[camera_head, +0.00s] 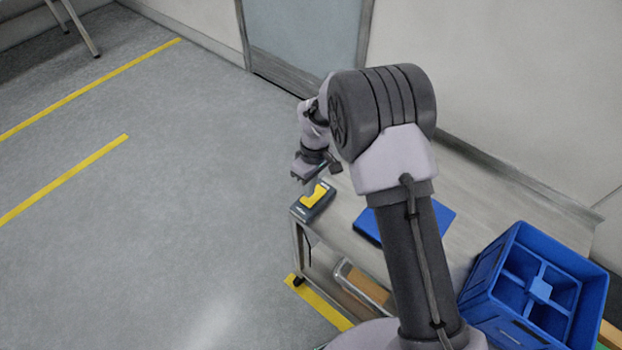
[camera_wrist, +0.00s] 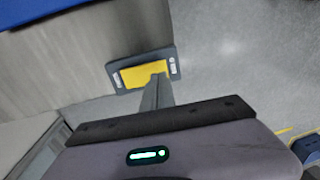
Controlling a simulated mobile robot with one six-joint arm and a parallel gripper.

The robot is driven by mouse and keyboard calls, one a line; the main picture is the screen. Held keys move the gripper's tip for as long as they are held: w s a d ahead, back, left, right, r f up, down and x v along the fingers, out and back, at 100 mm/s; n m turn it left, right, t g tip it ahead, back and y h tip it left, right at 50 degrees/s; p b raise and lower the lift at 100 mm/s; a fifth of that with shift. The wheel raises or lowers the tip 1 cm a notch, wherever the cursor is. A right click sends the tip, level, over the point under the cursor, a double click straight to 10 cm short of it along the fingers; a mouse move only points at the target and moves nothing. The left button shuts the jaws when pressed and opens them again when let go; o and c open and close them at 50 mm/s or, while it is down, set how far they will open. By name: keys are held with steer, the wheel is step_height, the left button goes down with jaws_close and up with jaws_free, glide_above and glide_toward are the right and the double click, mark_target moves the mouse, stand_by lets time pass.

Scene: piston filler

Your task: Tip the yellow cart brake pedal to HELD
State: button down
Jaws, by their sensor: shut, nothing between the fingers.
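The yellow brake pedal (camera_head: 319,196) sits in a dark housing (camera_head: 304,213) at the near left corner of the cart top. In the wrist view the pedal (camera_wrist: 142,73) lies in its dark frame (camera_wrist: 114,78), with small pale labels at the frame's right end that are too small to read. My gripper (camera_head: 310,189) is shut and empty, fingers pointing down at the pedal. In the wrist view its fingertips (camera_wrist: 159,80) overlap the pedal's right part. I cannot tell whether they touch it. Which way the pedal is tipped is unclear.
The grey cart top (camera_head: 345,208) carries a flat blue object (camera_head: 433,217) behind my arm. A blue divided crate (camera_head: 497,262) stands at the right. A lower shelf holds a box (camera_head: 362,287). The floor left of the cart is clear, with yellow lines (camera_head: 70,177).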

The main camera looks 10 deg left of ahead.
mark_target(308, 201)
steer(key=shift+s+a+f+b, duration=0.15)
steer(key=shift+f+b, duration=0.2)
steer(key=shift+f, duration=1.1)
steer(key=shift+s+f, duration=0.1)
steer(key=shift+f, duration=0.2)
steer(key=shift+r, duration=0.1)
steer(key=shift+r+p, duration=0.45)
steer(key=shift+r, duration=0.3)
steer(key=shift+r, duration=0.2)
step_height(308, 201, up, 14)
steer(key=s+p, duration=0.1)
steer(key=p, duration=0.4)
steer(key=shift+s+a+f+p, duration=0.25)
steer(key=shift+a+p, duration=0.1)
steer(key=shift+a, duration=0.1)
